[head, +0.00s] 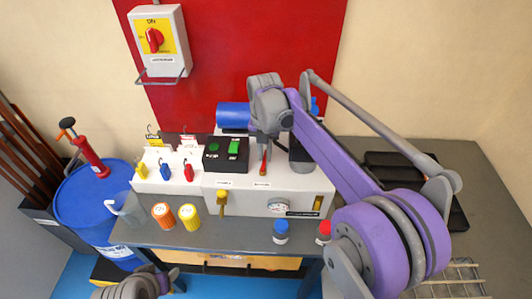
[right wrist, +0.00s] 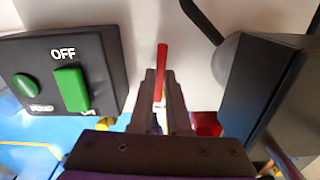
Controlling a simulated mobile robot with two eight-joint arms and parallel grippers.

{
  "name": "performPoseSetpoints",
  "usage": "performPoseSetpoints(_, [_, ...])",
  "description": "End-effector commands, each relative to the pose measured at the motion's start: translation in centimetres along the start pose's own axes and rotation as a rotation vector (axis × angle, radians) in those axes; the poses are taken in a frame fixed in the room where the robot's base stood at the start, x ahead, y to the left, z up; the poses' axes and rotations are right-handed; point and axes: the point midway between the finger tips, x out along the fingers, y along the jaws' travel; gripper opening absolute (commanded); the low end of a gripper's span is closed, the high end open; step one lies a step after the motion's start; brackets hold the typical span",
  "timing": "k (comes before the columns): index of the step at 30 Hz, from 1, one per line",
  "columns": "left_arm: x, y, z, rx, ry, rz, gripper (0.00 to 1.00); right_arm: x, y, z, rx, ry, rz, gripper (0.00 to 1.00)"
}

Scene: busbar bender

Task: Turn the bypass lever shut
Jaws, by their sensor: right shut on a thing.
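A thin red lever, apparently the bypass lever, stands at the top of the white machine body (head: 310,188), under my right gripper (head: 264,140) in the head view. In the right wrist view the red lever (right wrist: 161,60) rises between the two fingers of my right gripper (right wrist: 160,85), which are shut on it. The lever's lower part is hidden by the fingers. The label below it is too small to read. Part of my left arm shows at the bottom left of the head view, with its gripper (head: 165,280) partly cut off and its jaws unclear.
A black switch box (head: 225,154) with green buttons sits just left of the lever. A dark block (right wrist: 268,95) stands close on the right in the wrist view. Orange (head: 163,215) and yellow-capped containers stand in front of the machine. A blue drum (head: 90,210) stands left.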

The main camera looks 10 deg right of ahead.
Motion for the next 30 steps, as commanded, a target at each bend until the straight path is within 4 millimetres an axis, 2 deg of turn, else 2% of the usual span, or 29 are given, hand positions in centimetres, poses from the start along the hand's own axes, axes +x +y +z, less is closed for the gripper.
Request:
performPoseSetpoints(9, [-0.04,0.0,-0.05,0.0,0.0,0.0,0.62,-0.02,0.43,0.02,-0.109,-0.001,0.0,0.0])
performPoseSetpoints(24, [-0.04,0.0,-0.05,0.0,0.001,0.0,0.62,-0.01,0.52,0.0,-0.129,-0.002,0.001,0.0])
performPoseSetpoints(25, [-0.04,0.0,-0.05,0.0,0.001,0.0,0.62,-0.01,0.52,0.0,-0.129,-0.001,0.001,0.17])
performPoseSetpoints(30, [-0.04,0.0,-0.05,0.0,0.0,0.0,0.62,-0.01,0.52,-0.01,-0.128,-0.001,0.001,0.45])
